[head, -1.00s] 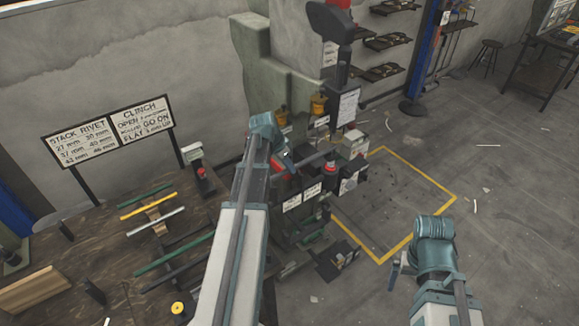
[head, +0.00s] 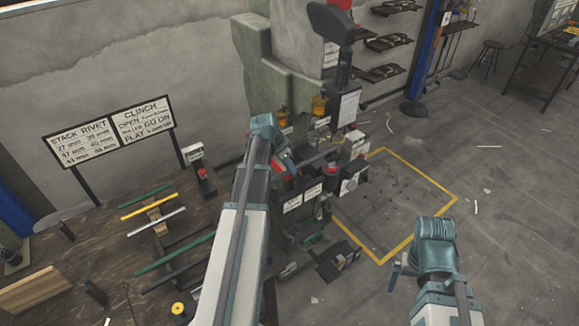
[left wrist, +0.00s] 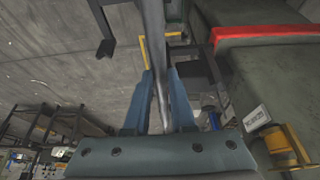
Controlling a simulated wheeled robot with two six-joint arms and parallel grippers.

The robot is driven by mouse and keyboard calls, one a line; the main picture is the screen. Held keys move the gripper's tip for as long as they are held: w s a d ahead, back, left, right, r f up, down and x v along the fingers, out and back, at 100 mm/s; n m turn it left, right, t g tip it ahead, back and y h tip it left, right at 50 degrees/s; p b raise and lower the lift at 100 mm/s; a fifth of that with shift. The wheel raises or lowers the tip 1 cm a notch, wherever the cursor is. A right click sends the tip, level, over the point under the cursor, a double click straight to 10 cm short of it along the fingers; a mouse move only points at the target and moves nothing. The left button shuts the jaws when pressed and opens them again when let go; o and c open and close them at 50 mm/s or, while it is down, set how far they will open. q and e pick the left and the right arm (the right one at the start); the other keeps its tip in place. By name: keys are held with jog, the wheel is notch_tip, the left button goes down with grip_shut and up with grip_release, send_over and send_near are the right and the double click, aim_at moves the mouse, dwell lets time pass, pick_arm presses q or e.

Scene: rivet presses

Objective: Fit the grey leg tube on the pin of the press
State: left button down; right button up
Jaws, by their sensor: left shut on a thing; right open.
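My left gripper (head: 284,162) is at the press and is shut on the grey leg tube (head: 318,159), which sticks out to the right of it. In the left wrist view the tube (left wrist: 153,35) runs between the two fingers (left wrist: 160,100) and on past their tips. The press (head: 270,75) is a green-grey frame with a dark head (head: 333,22) above. I cannot make out its pin; my left arm and the tube cover part of that area. My right gripper (head: 396,272) is open and empty, over the floor at the lower right.
The wooden bench (head: 105,225) at the left carries a rack with a green tube (head: 146,197), a yellow tube (head: 148,206) and a pale tube (head: 156,222). A sign (head: 110,130) stands behind it. The yellow-marked floor (head: 400,200) right of the press is clear.

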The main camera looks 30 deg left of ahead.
pick_arm(q)
jog(key=shift+f+b, duration=1.55)
jog(key=c, duration=0.7)
grip_release()
jog(key=shift+r, duration=0.1)
jog(key=shift+r, duration=0.1)
jog(key=p+v, duration=1.3)
jog(key=shift+s+r, duration=0.2)
jog(key=shift+r, duration=0.1)
